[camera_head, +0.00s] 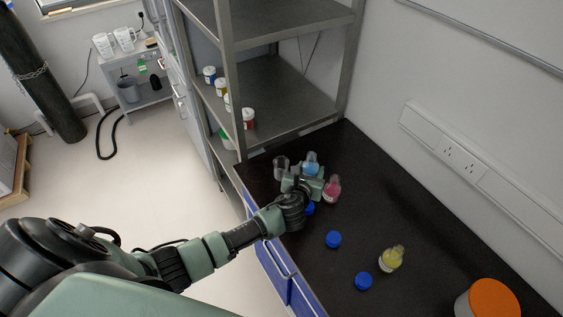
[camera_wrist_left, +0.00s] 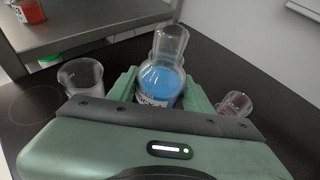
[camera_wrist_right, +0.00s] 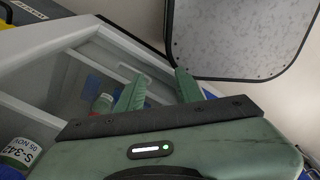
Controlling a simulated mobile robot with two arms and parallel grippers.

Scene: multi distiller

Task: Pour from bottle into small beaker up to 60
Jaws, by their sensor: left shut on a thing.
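A pink-liquid bottle (camera_head: 332,188) stands close right of the left gripper. A yellow-liquid bottle (camera_head: 391,259), blue caps (camera_head: 333,240) and an orange-lidded jar (camera_head: 489,300) are nearer. A metal shelf (camera_head: 270,95) rises behind the beaker.

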